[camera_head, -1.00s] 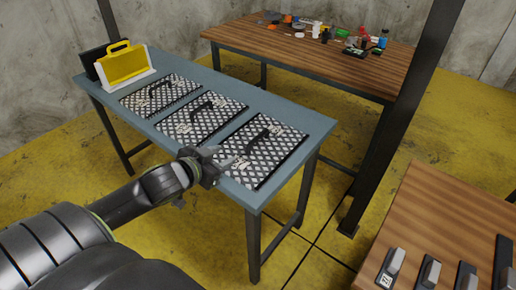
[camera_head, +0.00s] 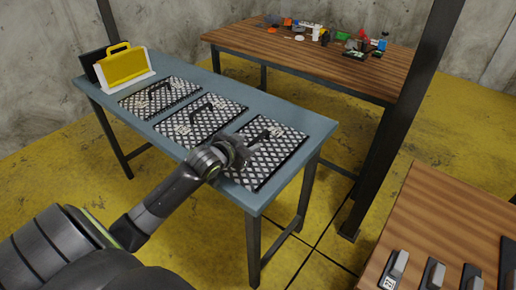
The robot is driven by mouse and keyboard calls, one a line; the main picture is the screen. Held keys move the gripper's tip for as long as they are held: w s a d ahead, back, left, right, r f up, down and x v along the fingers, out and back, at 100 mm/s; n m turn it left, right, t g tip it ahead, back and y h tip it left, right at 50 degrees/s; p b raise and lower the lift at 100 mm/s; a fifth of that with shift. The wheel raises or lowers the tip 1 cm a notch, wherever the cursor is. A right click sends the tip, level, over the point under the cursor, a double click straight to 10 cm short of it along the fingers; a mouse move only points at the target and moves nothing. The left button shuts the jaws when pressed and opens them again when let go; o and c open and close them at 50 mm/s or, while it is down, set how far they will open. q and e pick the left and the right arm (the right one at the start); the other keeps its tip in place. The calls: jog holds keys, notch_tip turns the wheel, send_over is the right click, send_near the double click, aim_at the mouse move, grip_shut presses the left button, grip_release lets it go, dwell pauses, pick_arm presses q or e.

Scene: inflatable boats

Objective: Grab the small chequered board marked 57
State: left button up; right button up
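Three chequered black-and-white boards with dark handles lie flat in a row on a blue-grey table (camera_head: 300,112). They are the left board (camera_head: 160,97), the middle board (camera_head: 203,119) and the right, nearest board (camera_head: 267,158). Their labels are too small or too covered to read, so I cannot tell which is marked 57. My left gripper (camera_head: 247,149) is over the left part of the right board, beside its handle (camera_head: 265,136). It hides part of that board. Whether its fingers are apart or touch the handle is unclear. My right gripper is out of view.
A yellow board with a handle (camera_head: 122,65) stands in a white holder at the table's far left end. A wooden table (camera_head: 300,58) behind holds small clutter. A dark post (camera_head: 400,130) rises at right. Small handled blocks (camera_head: 432,274) sit on a wooden table lower right.

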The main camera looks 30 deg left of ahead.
aim_at(256, 139)
pick_arm(q)
jog(key=shift+x, duration=2.25)
jog(key=shift+a, duration=0.1)
jog(key=shift+c, duration=0.4)
grip_shut()
